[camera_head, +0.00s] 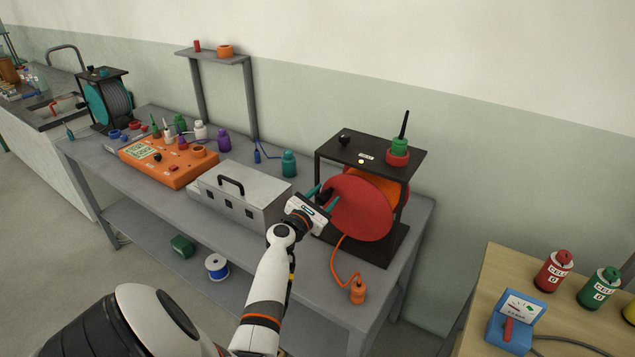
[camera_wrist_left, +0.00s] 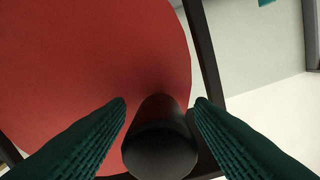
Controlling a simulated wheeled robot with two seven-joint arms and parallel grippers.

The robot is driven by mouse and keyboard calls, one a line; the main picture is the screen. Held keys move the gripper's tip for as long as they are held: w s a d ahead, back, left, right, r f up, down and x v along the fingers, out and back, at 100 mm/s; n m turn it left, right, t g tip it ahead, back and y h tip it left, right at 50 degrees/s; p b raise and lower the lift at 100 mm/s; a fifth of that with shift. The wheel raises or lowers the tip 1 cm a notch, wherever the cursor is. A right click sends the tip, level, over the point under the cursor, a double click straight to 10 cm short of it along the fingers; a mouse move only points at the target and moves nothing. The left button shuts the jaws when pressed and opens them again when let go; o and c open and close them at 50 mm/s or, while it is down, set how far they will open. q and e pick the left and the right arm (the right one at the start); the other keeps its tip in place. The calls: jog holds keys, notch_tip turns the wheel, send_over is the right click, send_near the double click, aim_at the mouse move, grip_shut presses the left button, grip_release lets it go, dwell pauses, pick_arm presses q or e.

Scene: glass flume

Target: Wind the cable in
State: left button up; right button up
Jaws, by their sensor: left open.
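The cable reel has a red disc (camera_head: 362,208) in a black frame (camera_head: 372,150) on the grey bench. The red disc also fills much of the left wrist view (camera_wrist_left: 80,65). A black crank handle (camera_wrist_left: 160,150) sticks out from the disc towards the wrist camera. My left gripper (camera_head: 323,196) is open, with its green fingers on either side of the handle and a gap to each. The orange cable (camera_head: 337,262) hangs from the reel onto the bench and ends in an orange plug (camera_head: 357,293). My right gripper is not in view.
A grey metal box (camera_head: 240,192) stands left of the reel, with a teal bottle (camera_head: 289,164) behind it. A red and a green item (camera_head: 399,150) stand on the reel frame. A wooden table (camera_head: 470,320) is at the right. Bench space around the plug is clear.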

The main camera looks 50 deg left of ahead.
pick_arm(q)
jog(key=b+v, duration=0.1)
jog(key=v, duration=1)
jog(key=shift+s, duration=0.4)
jog(key=shift+d, duration=0.15)
dwell(0.4)
